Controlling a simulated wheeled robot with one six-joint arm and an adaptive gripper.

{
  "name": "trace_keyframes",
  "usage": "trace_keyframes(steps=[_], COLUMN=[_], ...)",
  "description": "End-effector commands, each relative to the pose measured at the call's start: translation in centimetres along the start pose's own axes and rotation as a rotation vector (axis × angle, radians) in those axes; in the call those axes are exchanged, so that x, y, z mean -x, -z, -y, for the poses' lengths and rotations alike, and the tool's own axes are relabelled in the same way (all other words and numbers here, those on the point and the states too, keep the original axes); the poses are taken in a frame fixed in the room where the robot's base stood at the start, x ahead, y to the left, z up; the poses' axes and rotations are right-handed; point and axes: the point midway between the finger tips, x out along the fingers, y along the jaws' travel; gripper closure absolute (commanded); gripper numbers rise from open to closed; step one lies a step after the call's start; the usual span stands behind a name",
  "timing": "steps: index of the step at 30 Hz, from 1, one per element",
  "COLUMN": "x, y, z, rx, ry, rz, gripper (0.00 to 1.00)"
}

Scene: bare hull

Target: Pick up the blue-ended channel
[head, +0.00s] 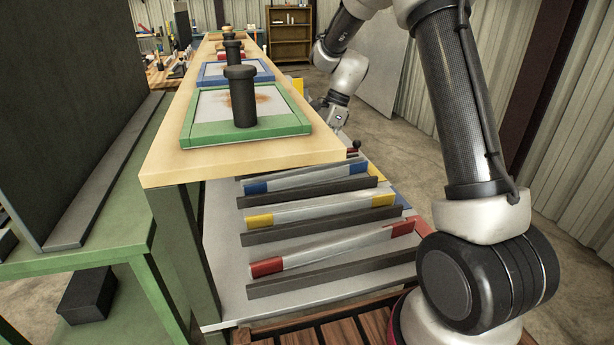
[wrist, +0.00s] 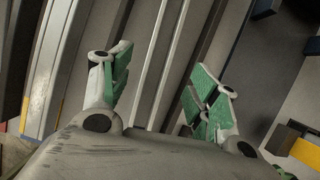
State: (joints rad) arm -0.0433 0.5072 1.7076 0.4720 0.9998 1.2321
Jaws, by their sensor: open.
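The blue-ended channel (head: 300,180) is a pale grey bar with a blue band at its left end. It lies on the low shelf in the head view, behind the yellow-ended channel (head: 315,213) and the red-ended channel (head: 335,248). I cannot tell which bar is the blue-ended channel in the wrist view. In the head view the arm's end is partly hidden beyond the bench.
Dark rails (head: 325,232) separate the channels. The wooden bench top (head: 165,165) overhangs the shelf's back and carries a green-framed tray (head: 195,125) and dark posts (head: 243,100). A green table (head: 100,240) stands at left. Open floor lies to the right.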

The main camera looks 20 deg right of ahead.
Motion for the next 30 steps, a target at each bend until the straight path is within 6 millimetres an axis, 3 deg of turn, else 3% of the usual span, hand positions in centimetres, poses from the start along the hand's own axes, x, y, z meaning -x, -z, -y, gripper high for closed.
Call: trace_keyframes(steps=[11,18,26,30], x=[-3.5,-7.2,-7.8,-7.8], y=[0.1,0.2,0.2,0.2], z=[0.0,0.0,0.1,0.1], rx=[-0.022,-0.021,-0.020,-0.020], ry=[-0.001,-0.004,0.000,-0.001], rz=[0.000,0.000,-0.001,0.000], gripper=[0.39,0.39,0.39,0.63])
